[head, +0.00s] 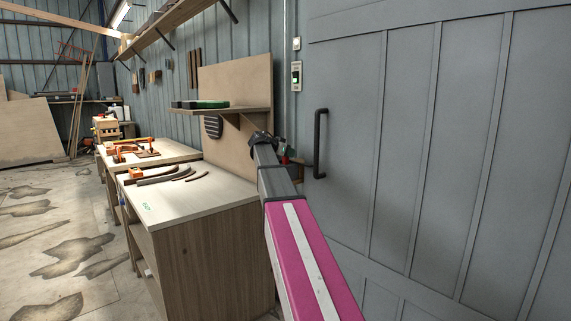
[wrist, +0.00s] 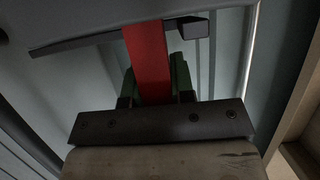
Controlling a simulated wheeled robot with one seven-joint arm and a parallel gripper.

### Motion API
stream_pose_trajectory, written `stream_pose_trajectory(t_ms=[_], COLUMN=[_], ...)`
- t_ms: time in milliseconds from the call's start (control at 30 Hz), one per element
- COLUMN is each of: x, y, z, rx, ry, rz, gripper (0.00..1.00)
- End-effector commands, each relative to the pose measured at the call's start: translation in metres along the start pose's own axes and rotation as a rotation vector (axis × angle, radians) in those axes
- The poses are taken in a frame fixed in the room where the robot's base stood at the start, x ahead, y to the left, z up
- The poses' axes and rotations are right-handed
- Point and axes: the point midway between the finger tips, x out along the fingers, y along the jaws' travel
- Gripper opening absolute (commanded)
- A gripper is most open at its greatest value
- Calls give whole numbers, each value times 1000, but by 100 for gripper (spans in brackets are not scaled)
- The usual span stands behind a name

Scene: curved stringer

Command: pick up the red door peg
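The red door peg (wrist: 148,62) is a flat red bar in the upper middle of the wrist view. Its lower end lies between the two green and black fingers of my gripper (wrist: 155,88), one on each side. Whether the fingers press on it or leave small gaps is too dark to tell. In the head view, a small patch of red (head: 284,159) shows at the far end of my arm, left of the door handle. My gripper (head: 288,160) is mostly hidden there behind my arm.
The black door handle (head: 319,143) stands on the large grey door (head: 430,130). A dark grey bar (wrist: 100,38) crosses near the peg. Left of my arm is a wooden workbench (head: 185,208) with a shelf (head: 222,110) above it. The floor at left is open.

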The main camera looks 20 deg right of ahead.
Motion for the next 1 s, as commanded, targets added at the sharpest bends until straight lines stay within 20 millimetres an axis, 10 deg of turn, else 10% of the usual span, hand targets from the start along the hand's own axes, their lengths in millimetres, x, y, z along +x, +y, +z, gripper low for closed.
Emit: stream_pose_trajectory(t_ms=[433,1000], x=[-3,-37], y=[0,-1], z=[-7,-86], rx=[1,0], ry=[1,0], rz=[0,0], gripper=[0,0])
